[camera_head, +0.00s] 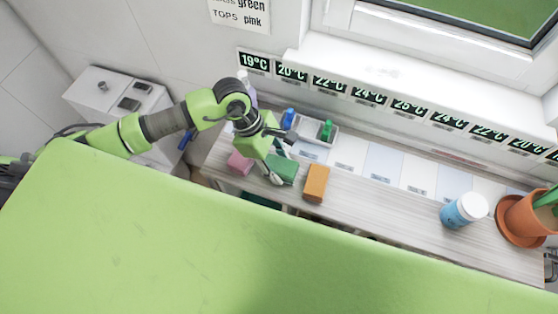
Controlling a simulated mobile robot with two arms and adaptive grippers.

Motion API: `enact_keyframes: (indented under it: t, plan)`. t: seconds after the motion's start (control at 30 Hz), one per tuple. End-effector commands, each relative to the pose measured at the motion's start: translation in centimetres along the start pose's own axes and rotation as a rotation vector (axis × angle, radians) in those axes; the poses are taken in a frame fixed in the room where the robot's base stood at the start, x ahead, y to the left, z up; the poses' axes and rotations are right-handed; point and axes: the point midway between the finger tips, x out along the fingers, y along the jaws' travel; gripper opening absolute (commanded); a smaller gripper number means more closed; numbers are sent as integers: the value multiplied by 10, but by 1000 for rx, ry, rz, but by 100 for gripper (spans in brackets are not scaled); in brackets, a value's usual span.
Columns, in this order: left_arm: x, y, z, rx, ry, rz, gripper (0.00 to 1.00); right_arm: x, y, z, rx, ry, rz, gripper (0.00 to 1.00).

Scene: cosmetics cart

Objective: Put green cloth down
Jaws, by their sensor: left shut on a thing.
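My left gripper (276,160) reaches in from the left over the wooden counter. It is shut on the green cloth (284,169), a folded dark green piece low over the counter or on it; I cannot tell whether it touches. The gripper's wrist and fingers partly hide the cloth. A pink folded piece (239,162) lies to the left of the cloth. An orange folded piece (316,183) lies to its right, close by. My right gripper is not in view.
The counter (380,208) between orange piece and cup is clear.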

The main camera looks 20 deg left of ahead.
Motion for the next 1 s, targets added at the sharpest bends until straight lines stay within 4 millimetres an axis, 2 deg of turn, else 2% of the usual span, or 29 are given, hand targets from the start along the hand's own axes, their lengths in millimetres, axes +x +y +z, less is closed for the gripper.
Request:
enact_keyframes:
  t: [0.27,0.3,0.33,0.37,0.77,0.87,1.0]
  plan:
    - [2,0,-1,1,0,1,21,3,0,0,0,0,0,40]
    - [2,0,0,1,0,1,46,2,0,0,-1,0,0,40]
    - [2,0,0,0,0,0,54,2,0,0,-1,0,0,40]
    - [2,0,0,0,0,0,55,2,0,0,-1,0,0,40]
    - [-2,1,-1,1,1,2,55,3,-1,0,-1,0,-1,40]
    - [-13,2,-2,3,1,4,55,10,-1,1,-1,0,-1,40]
    - [-41,2,-3,4,3,7,55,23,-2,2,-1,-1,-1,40]
